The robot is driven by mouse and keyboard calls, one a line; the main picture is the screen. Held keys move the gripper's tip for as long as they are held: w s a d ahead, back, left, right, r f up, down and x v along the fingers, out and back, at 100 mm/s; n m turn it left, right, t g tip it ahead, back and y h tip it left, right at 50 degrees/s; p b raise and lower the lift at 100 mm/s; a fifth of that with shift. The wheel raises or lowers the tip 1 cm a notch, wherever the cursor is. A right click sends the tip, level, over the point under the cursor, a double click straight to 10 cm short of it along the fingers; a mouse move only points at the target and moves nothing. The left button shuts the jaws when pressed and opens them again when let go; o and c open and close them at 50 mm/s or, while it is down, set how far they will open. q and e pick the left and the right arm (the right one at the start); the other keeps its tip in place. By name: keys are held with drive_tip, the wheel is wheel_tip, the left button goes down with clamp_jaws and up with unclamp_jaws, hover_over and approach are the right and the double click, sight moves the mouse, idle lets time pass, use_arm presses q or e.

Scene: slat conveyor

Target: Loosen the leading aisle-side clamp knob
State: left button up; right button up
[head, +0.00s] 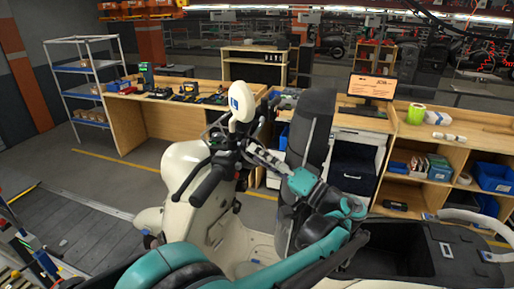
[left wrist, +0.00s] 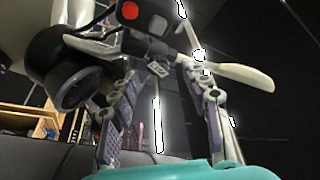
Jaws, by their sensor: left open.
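The leading aisle-side clamp knob cannot be made out with certainty in either view. A cream scooter (head: 185,165) stands upright in front of me, with dark handlebar grips and a round pale mirror (head: 242,102). My left gripper (head: 250,150) is beside the handlebar, in front of the dark seat back. In the left wrist view its two ridged fingers (left wrist: 160,80) are apart with nothing between them. Beyond the fingertips are a dark housing with a red square (left wrist: 130,11), a pale lever (left wrist: 240,72) and a black round part (left wrist: 78,80). My right gripper is out of view.
The slatted floor track (head: 75,232) runs at lower left, with a post bearing blue parts (head: 45,262) close by. Wooden benches (head: 160,125) and a monitor (head: 371,87) stand behind. Grey floor is clear at left.

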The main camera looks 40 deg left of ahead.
sight(247, 146)
use_arm(q)
drive_tip(key=x, duration=0.3)
drive_tip(key=shift+w, duration=0.3)
drive_tip(key=shift+s+a, duration=0.15)
drive_tip(key=shift+a, duration=0.05)
clamp_jaws()
drive_tip(key=shift+m, duration=0.3)
drive_tip(key=m+t+h+p, duration=0.1)
drive_tip(key=m+p, duration=0.1)
drive_tip(key=m, duration=0.1)
drive_tip(key=shift+r, duration=0.15)
drive_tip(key=shift+d+m+h+p, duration=0.1)
drive_tip(key=shift+m+h+p, duration=0.4)
drive_tip(key=shift+m, duration=0.8)
